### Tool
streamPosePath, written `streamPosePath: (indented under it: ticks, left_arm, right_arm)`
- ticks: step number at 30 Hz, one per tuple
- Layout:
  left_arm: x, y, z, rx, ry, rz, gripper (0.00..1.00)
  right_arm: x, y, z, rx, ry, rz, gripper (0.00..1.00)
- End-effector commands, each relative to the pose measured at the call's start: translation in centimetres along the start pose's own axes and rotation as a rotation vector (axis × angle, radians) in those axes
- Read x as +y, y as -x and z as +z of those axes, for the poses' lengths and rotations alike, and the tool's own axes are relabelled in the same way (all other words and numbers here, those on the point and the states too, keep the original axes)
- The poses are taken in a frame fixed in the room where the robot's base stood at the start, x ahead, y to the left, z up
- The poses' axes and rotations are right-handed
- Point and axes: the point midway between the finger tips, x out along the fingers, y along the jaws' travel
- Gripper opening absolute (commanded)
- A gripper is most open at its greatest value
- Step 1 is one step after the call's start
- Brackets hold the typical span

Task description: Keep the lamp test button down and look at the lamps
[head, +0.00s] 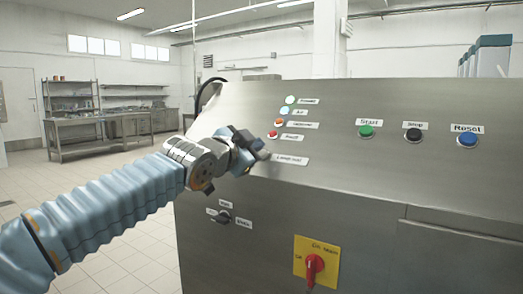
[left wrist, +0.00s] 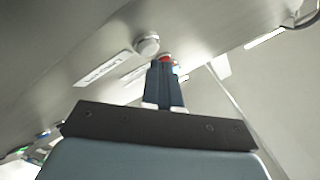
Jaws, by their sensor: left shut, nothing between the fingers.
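The grey front panel (head: 400,175) carries a column of lamps. In the left wrist view a pale round button (left wrist: 147,43) stands by a label, just beside the shut, empty fingertips (left wrist: 163,66). I cannot tell whether they touch it.
Green start (head: 365,131), black stop (head: 413,135) and blue reset (head: 467,139) buttons are to the right. A selector knob (head: 224,217) and a red main switch (head: 314,268) on a yellow plate are lower. A steel workbench (head: 100,130) stands far back left.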

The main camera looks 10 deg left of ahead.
Motion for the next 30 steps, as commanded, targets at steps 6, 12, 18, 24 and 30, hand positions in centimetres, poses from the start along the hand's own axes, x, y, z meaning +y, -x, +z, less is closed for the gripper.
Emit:
streamPosePath:
  ticks: [6, 12, 18, 24, 30]
  left_arm:
    - [-0.2, 0.3, -0.2, 0.002, 0.000, -0.001, 0.00]
    - [-0.4, 0.4, -0.4, 0.002, -0.001, -0.002, 0.00]
    - [-1.4, 1.7, -1.4, 0.001, 0.000, -0.003, 0.00]
    - [-2.2, 3.0, -2.3, 0.001, 0.000, -0.003, 0.00]
    - [-2.7, 3.8, -2.8, 0.002, 0.000, -0.001, 0.00]
  right_arm:
    - [-0.1, 0.2, 0.0, 0.000, 0.000, 0.000, 0.43]
    - [-0.1, 0.3, 0.0, 0.000, 0.000, 0.000, 0.43]
    - [-0.3, 0.8, 0.0, 0.000, 0.000, 0.000, 0.43]
    - [-0.3, 0.8, 0.0, 0.000, 0.000, 0.000, 0.43]
    - [-0.3, 0.8, 0.0, 0.000, 0.000, 0.000, 0.43]
